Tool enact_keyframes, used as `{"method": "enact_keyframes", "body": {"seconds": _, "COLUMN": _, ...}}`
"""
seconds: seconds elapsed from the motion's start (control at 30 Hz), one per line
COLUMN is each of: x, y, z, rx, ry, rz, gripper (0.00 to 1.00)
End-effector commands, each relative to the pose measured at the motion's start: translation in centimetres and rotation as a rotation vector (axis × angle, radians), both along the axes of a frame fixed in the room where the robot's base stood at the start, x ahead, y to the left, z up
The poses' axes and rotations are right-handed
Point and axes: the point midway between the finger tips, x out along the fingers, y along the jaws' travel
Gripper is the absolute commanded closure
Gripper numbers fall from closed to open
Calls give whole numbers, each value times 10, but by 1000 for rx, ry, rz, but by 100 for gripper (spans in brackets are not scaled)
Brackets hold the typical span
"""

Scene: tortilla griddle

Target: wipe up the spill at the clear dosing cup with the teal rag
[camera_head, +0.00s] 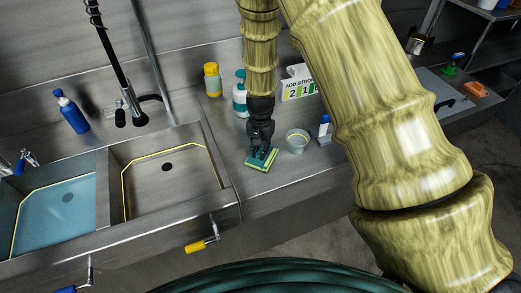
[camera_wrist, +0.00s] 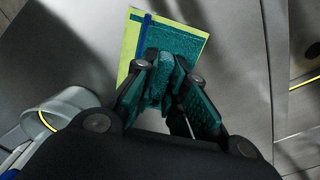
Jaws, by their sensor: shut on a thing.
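The teal rag (camera_head: 259,163) has yellow-green edges and lies on or just above the steel counter. In the wrist view the rag (camera_wrist: 188,42) shows a blue stripe and a yellow-green border. My gripper (camera_head: 262,143) points down over the rag and is shut on it; the fingers show in the wrist view (camera_wrist: 166,82). The clear dosing cup (camera_head: 297,143) stands just right of the rag, apart from it. The cup is at the left edge of the wrist view (camera_wrist: 70,104). I cannot make out the spill; the rag and gripper may hide it.
A blue-and-white bottle (camera_head: 324,128) stands right of the cup. The sink (camera_head: 150,185) lies to the left. My arm hides the counter farther right.

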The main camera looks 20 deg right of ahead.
Motion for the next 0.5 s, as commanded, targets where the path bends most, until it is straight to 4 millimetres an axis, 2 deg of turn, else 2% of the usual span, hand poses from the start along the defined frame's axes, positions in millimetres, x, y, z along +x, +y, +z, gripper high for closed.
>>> {"method": "enact_keyframes", "body": {"seconds": 0.1, "x": 1, "y": 0, "z": 13, "rx": 0, "ry": -1, "rz": 0, "gripper": 100}}
{"method": "enact_keyframes", "body": {"seconds": 0.5, "x": 1, "y": 0, "z": 40, "rx": -1, "ry": -2, "rz": 0, "gripper": 100}}
